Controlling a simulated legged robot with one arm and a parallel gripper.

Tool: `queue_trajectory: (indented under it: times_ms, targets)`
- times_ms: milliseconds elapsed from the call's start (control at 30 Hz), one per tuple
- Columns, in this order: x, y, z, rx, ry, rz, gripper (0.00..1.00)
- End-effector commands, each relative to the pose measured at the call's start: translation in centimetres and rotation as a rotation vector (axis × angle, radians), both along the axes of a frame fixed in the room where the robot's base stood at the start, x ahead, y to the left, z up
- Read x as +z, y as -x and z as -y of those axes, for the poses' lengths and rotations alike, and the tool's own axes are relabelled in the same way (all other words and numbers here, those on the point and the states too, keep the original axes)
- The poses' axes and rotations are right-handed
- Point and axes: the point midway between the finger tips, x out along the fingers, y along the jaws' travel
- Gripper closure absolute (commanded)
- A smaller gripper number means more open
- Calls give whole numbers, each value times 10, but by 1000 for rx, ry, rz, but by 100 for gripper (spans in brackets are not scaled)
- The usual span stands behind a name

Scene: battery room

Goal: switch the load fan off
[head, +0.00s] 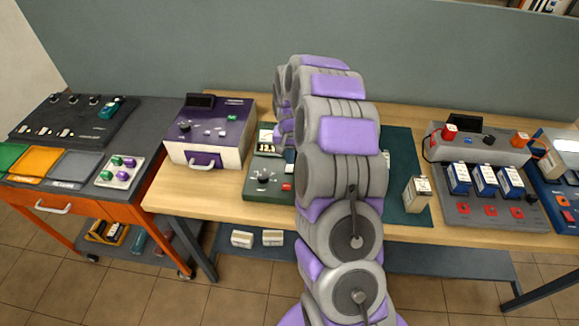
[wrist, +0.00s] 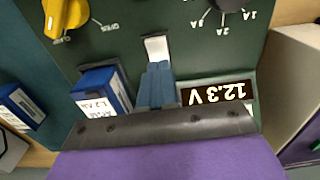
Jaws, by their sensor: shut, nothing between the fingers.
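The green tester unit (head: 256,190) stands on the wooden bench, partly hidden by my arm in the head view. It has a lit display (wrist: 217,93) reading 12.3 V, a black dial (wrist: 232,4) marked 1A, 2A and 3A, and a yellow knob (wrist: 66,14) beside the word OPEN. A white piece (wrist: 156,46) on the panel lies just beyond my fingertips; I cannot tell whether they touch it. My gripper (wrist: 157,72) is shut and empty over the panel, between the display and a blue battery (wrist: 100,88) in a slot. No fan is clearly recognisable.
A purple-topped device (head: 210,122) stands left of the tester. A loose battery (head: 416,192) stands on a dark green mat (head: 397,150) to the right. A grey charger (head: 478,205) with several blue batteries is further right. An orange cart (head: 84,221) stands at left.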

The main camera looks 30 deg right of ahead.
Motion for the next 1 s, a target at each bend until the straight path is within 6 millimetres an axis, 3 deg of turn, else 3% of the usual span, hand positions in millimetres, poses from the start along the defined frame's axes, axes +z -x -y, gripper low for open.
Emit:
queue_trajectory:
  times_ms: [700,1000]
  targets:
    - [54,-1,0,-1,0,2,100]
    - [56,0,0,0,0,1,100]
